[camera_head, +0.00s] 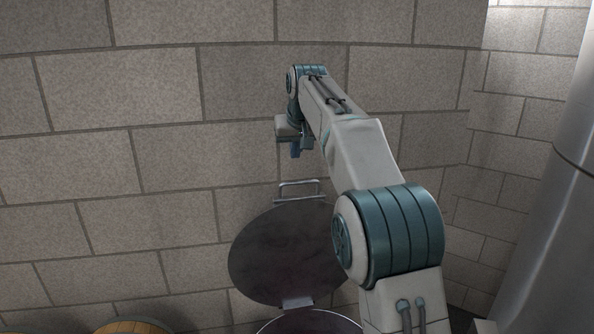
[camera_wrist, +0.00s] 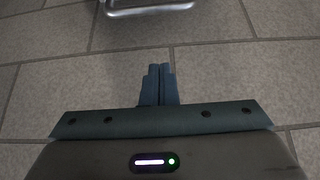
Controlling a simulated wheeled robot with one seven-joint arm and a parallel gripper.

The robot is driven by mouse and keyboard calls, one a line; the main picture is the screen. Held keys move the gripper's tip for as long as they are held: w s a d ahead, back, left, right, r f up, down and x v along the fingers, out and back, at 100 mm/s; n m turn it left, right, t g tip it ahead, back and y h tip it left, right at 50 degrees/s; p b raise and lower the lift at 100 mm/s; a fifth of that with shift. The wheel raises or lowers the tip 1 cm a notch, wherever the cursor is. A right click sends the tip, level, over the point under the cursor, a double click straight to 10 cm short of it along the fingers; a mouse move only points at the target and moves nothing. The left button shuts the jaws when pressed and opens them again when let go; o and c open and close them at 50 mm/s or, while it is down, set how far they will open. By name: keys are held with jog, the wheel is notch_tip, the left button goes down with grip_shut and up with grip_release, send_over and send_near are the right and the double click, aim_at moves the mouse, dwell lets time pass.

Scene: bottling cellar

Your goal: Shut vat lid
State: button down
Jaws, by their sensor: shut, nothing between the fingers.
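The vat lid (camera_head: 280,258) is a dark round disc standing raised, its face toward me, in the head view. A metal hinge piece (camera_head: 297,302) shows at its lower edge, above the rim of the vat (camera_head: 310,318), which is mostly cut off by the frame. A bar handle (camera_head: 299,187) sticks up from the lid's top edge; it also shows at the top of the wrist view (camera_wrist: 150,6). My gripper (camera_head: 296,152) is above the handle, apart from it, fingers together and empty. The closed fingers show in the wrist view (camera_wrist: 159,72). My arm hides the lid's right edge.
A stone block wall (camera_head: 130,120) stands behind the lid. A large metal cylinder (camera_head: 555,220) rises at the right. The top of a yellowish round object (camera_head: 133,326), perhaps a barrel, shows at the bottom left. The space left of my arm is clear.

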jog(key=shift+s+d+f+p, duration=0.1)
jog(key=shift+s+f+p, duration=0.1)
jog(key=shift+f, duration=1.3)
jog(key=shift+s+f+p, duration=0.15)
jog(key=shift+f, duration=1.3)
jog(key=shift+f, duration=0.1)
